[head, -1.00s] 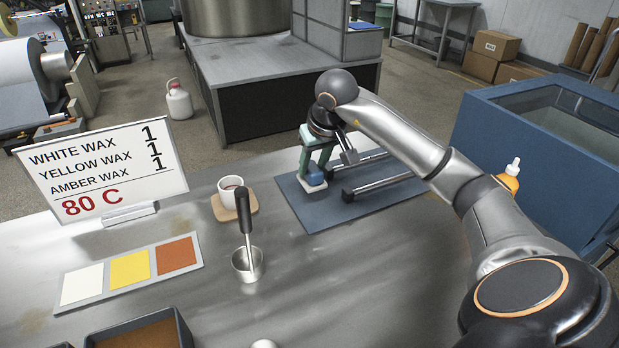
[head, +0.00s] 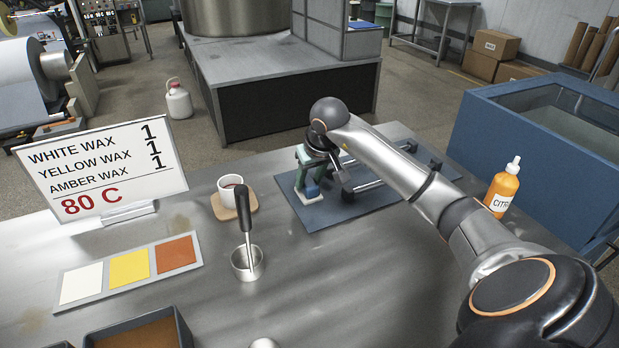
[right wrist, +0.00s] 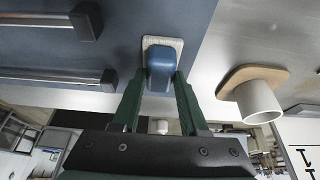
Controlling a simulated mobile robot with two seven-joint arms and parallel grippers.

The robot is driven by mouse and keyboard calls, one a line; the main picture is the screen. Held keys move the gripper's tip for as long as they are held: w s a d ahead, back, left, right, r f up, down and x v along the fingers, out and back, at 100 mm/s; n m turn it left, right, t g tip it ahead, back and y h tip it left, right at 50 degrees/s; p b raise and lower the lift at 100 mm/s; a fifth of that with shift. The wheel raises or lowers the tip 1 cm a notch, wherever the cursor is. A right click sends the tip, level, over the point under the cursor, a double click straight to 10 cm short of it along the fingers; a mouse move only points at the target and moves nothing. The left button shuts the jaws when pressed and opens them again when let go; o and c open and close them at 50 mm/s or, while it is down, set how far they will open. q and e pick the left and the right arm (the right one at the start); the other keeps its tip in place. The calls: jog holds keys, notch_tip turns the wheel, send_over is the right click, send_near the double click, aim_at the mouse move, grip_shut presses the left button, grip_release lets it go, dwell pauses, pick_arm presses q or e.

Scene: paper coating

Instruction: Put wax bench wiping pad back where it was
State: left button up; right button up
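The wiping pad (head: 312,188) has a blue handle on a pale base; it also shows in the right wrist view (right wrist: 160,66). My right gripper (head: 309,180) points down at the left part of the blue-grey mat (head: 335,210). In the right wrist view its green fingers (right wrist: 160,82) are shut on the sides of the blue handle. The pale base is at or just above the mat near its left edge; I cannot tell whether it touches. My left gripper is not in view.
Two metal bars (head: 385,182) with dark ends lie right of the pad. A white cup (head: 230,184) on a wooden coaster and a metal pot (head: 246,266) with a dark-handled tool stand to the left. An orange bottle (head: 502,190) stands right.

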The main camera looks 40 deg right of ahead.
jog(key=o, duration=0.4)
jog(key=shift+r, duration=0.15)
jog(key=shift+r, duration=0.25)
jog(key=p+v, duration=0.1)
jog(key=v, duration=1)
jog(key=shift+r, duration=0.3)
jog(key=shift+s, duration=0.2)
